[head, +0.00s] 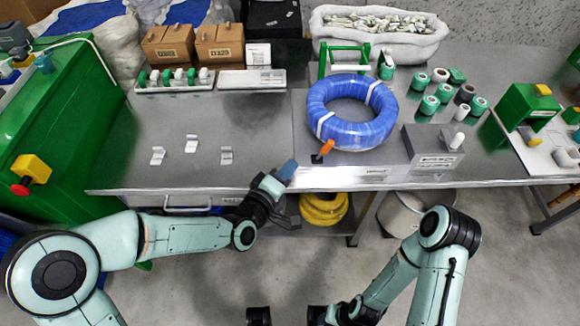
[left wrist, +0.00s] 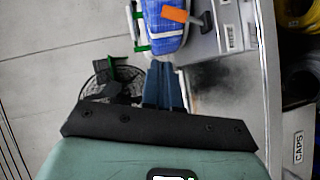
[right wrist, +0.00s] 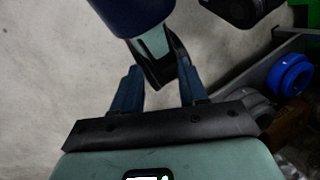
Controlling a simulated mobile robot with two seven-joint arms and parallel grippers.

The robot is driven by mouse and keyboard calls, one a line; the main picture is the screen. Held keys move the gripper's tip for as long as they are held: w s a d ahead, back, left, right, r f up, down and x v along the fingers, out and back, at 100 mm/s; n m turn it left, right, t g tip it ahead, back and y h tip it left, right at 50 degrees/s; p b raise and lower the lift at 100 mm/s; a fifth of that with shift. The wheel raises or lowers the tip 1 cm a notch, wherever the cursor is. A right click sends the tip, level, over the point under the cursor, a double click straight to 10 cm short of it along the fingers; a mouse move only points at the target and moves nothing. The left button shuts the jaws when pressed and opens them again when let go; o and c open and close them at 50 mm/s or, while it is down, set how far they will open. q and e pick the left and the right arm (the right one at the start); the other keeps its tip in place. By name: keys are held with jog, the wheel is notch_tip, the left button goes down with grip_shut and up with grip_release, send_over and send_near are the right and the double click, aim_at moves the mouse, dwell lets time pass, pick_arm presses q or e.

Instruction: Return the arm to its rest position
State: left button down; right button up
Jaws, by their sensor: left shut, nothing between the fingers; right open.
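My left gripper (head: 288,170) is shut and empty, above the front edge of the metal table (head: 262,110), to the left of the orange-handled part. Its closed fingers also show in the left wrist view (left wrist: 163,85). The blue cable coil (head: 325,98) lies on the table with white ties around it, apart from the gripper. It also shows in the left wrist view (left wrist: 166,38). The right arm is in front of the table, at the bottom right of the head view. In the right wrist view my right gripper (right wrist: 157,88) is open, over grey floor.
An orange-handled part (head: 327,147) stands before the coil. A grey box (head: 432,146) and green and white rolls (head: 430,104) are to its right. A green cabinet (head: 80,110) stands at the left. Yellow coils (head: 324,208) are under the table.

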pick_arm(q)
jog(key=s+a+f+m+g+y+p, duration=0.15)
jog(key=s+a+f+g+p, duration=0.3)
jog(key=f, duration=0.55)
jog(key=s+a+f+g+y+p, duration=0.25)
jog(key=s+f, duration=0.35)
jog(key=f, duration=0.4)
jog(key=s+a+f+m+g+p, duration=0.1)
jog(key=s+a+f+g+p, duration=0.1)
jog(key=s, duration=0.7)
jog(key=s+a+f+m+g+p, duration=0.1)
jog(key=s+a+f+g+p, duration=0.2)
jog(key=s, duration=0.7)
jog(key=shift+s+a+f+m+g+y, duration=0.15)
jog(key=shift+a+f+m+g+y, duration=0.25)
jog(key=shift+a+f+g, duration=0.45)
jog(key=shift+d+g, duration=0.2)
jog(key=shift+g, duration=0.15)
